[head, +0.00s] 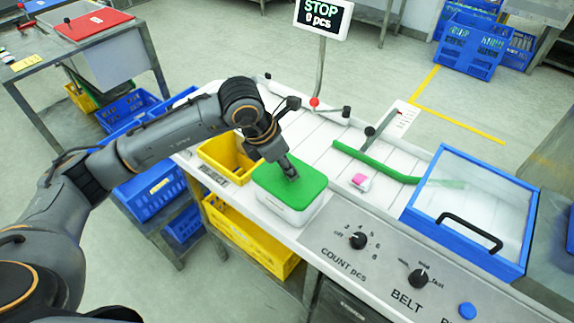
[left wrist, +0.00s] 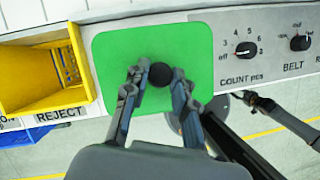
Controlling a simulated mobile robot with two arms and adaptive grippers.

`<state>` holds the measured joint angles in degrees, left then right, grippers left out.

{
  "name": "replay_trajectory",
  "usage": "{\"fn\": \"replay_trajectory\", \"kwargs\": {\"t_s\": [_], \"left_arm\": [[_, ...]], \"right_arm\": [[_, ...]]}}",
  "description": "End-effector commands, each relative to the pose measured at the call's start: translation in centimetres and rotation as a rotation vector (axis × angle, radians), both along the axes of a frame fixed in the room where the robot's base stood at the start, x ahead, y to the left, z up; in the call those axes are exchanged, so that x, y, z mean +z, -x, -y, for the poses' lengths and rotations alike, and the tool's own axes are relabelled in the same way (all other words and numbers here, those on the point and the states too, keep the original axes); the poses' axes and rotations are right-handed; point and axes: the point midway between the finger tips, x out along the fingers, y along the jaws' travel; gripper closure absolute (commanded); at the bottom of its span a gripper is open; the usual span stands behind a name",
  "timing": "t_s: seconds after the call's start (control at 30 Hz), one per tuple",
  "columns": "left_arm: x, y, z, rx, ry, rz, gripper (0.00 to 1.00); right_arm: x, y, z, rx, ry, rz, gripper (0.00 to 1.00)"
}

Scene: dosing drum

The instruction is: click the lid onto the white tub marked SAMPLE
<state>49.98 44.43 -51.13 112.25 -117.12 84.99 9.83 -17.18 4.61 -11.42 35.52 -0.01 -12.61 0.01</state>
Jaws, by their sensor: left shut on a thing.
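The white tub (head: 285,212) stands on the white counter by the front panel. Its SAMPLE marking is not readable from here. The flat green lid (head: 308,183) lies over the tub's top and looks about level; whether its rim is clicked down, I cannot tell. It also fills the middle of the left wrist view (left wrist: 115,60). My left gripper (head: 290,174) reaches down over the lid. In the left wrist view its fingers (left wrist: 158,80) are closed on the lid's dark round knob (left wrist: 160,74). My right gripper is not in the head view; dark arm parts at the wrist view's right are unclear.
A yellow REJECT bin (head: 228,158) is close left of the tub. A pink-and-white piece (head: 360,181) and a green guide bar (head: 375,165) lie right. The control panel (head: 385,262) with knobs is in front, the blue-framed clear cover (head: 475,205) at right.

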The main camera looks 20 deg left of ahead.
Motion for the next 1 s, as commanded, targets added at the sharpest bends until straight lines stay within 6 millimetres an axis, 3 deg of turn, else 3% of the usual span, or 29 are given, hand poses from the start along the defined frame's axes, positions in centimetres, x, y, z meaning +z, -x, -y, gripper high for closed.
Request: {"fn": "replay_trajectory", "kwargs": {"t_s": [0.27,0.3,0.4,0.63,0.73,1.0], "left_arm": [[0.06,-0.01,0.00,0.000,0.001,0.001,1.00],[0.05,-0.02,0.00,0.000,0.001,0.001,0.65],[0.05,-0.02,0.00,0.000,0.001,0.001,0.47],[0.02,0.00,0.00,0.000,0.000,0.000,0.45],[0.02,0.00,0.00,0.000,0.000,0.000,0.25],[0.02,0.01,0.01,0.000,0.000,0.000,0.24]], "right_arm": [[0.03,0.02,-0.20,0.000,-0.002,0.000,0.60],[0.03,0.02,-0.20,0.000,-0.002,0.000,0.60],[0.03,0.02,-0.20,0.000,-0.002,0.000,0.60],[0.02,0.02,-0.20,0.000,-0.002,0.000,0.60],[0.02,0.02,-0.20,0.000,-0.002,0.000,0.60],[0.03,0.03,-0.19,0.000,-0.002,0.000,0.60]]}}
